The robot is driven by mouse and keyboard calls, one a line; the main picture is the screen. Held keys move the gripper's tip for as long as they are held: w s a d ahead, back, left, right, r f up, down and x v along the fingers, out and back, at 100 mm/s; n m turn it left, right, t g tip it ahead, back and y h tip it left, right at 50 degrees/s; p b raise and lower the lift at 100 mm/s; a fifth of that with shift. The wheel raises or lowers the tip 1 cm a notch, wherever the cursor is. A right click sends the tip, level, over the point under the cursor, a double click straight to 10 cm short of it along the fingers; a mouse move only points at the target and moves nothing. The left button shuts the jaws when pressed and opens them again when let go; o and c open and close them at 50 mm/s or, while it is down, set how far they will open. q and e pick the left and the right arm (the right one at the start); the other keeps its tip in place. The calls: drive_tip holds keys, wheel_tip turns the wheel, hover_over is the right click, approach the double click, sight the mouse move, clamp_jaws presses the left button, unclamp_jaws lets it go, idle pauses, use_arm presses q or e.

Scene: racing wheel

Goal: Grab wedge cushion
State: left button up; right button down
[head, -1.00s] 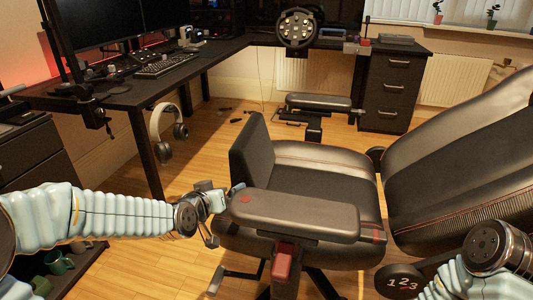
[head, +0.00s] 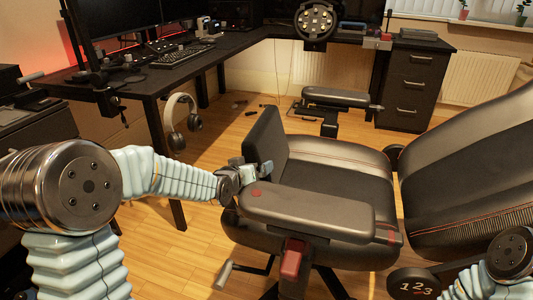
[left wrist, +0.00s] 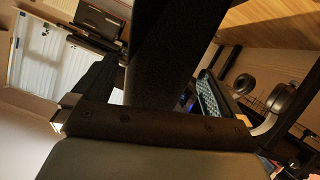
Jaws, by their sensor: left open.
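The wedge cushion (head: 265,138) is a black block standing upright at the near-left end of the chair seat. My left gripper (head: 257,168) is at the cushion's lower near side, between it and the near armrest. In the left wrist view a dark upright shape, apparently the cushion (left wrist: 172,50), fills the middle between the spread fingers of my left gripper (left wrist: 165,115). I cannot tell whether the fingers touch it. My right arm shows at the lower right of the head view, but its gripper is out of frame.
The black chair seat (head: 335,180) has a near armrest (head: 305,212) close to my left gripper and a far armrest (head: 335,98). The desk (head: 150,85) stands behind, with headphones (head: 180,120) hanging below it. A drawer cabinet (head: 412,85) stands at the back right.

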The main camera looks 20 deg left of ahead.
sight(269, 149)
use_arm(q)
drive_tip(key=x, duration=0.3)
drive_tip(key=shift+w+f, duration=0.1)
drive_tip(key=shift+w, duration=0.05)
drive_tip(key=c, duration=1.1)
drive_tip(key=shift+a, duration=0.1)
drive_tip(key=shift+c, duration=0.3)
